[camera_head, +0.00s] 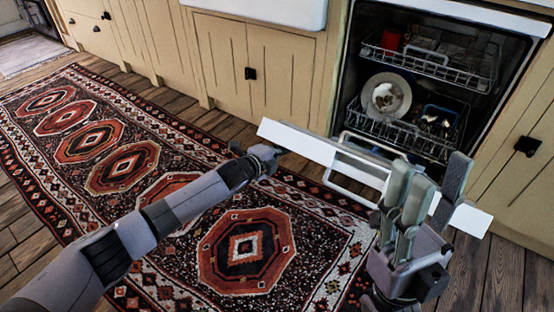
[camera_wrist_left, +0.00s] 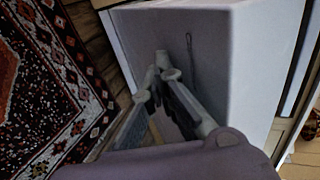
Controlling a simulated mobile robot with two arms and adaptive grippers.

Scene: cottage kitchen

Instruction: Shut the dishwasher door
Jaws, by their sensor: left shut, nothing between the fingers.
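The dishwasher (camera_head: 425,80) stands open at the upper right of the head view. Its white door (camera_head: 300,143) is lowered and tilted out, with its edge running across the view and a looped handle (camera_head: 350,190) on its near side. My left gripper (camera_head: 270,153) is shut and empty by the door's left end. In the left wrist view, its fingertips (camera_wrist_left: 165,70) meet in front of a pale panel (camera_wrist_left: 215,55), probably the door; I cannot tell if they touch it. My right gripper (camera_head: 432,185) is open, fingers up, in front of the door's right part, hiding some of it.
The upper rack (camera_head: 430,67) holds a red cup (camera_head: 391,41). The lower rack (camera_head: 375,128) holds a plate (camera_head: 386,97) and other items. Cream cabinets (camera_head: 225,60) flank the dishwasher. A patterned rug (camera_head: 130,165) covers the open floor at left.

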